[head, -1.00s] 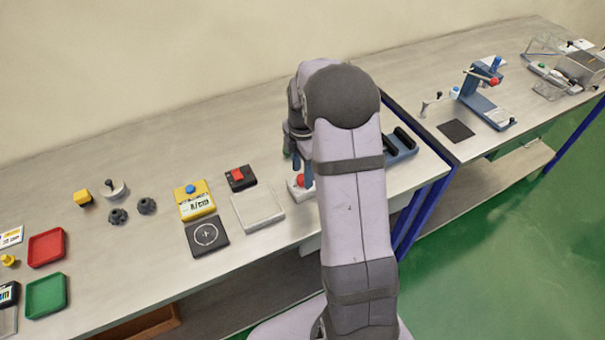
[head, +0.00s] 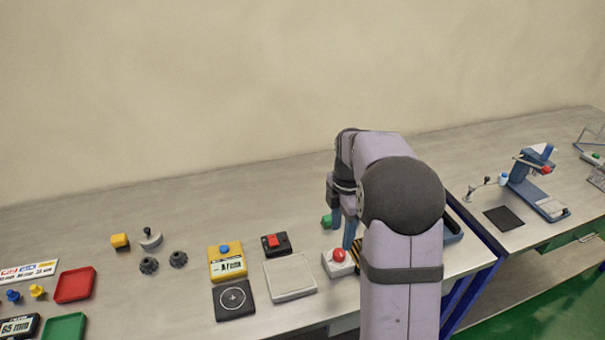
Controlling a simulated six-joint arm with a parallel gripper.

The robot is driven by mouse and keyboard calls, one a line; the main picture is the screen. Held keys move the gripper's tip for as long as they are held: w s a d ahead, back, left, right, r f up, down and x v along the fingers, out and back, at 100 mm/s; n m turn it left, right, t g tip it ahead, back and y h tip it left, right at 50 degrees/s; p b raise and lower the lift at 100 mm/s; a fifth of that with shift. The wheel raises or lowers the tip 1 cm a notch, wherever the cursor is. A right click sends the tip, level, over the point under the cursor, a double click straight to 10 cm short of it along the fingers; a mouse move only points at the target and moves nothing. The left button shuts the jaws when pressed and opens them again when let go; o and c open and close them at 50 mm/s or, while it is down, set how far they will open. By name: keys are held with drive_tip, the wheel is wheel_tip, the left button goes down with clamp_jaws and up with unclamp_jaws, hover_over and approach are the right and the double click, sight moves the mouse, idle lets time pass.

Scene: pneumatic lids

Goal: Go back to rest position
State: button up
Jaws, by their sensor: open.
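My gripper (head: 341,232) is in the head view, right of the middle, pointing down over the bench. Its two blue fingers are apart and nothing shows between them. It hangs just behind a white box with a red dome button (head: 338,256). A small green thing (head: 326,222) shows beside the left finger. My arm hides part of the bench behind and to the right of the gripper.
Left of the gripper are a black box with a red switch (head: 275,244), a pale square plate (head: 291,278) and a yellow device (head: 227,262). A red tray (head: 75,285) and green tray (head: 64,327) lie far left. A blue press (head: 533,181) stands on the right bench.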

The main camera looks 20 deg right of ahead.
drive_tip(key=shift+s+a+m, duration=0.25)
drive_tip(key=shift+a+m, duration=0.05)
drive_tip(key=shift+a, duration=0.1)
drive_tip(key=s+a+f+m, duration=0.2)
drive_tip(key=s+a+m, duration=0.4)
drive_tip(key=s+m, duration=0.2)
drive_tip(key=s+a+f+m, duration=0.2)
drive_tip(key=s+a+m, duration=0.4)
drive_tip(key=s+m, duration=0.3)
drive_tip(key=s, duration=0.3)
drive_tip(key=shift+s+a+m, duration=0.2)
drive_tip(key=shift+s+m, duration=0.1)
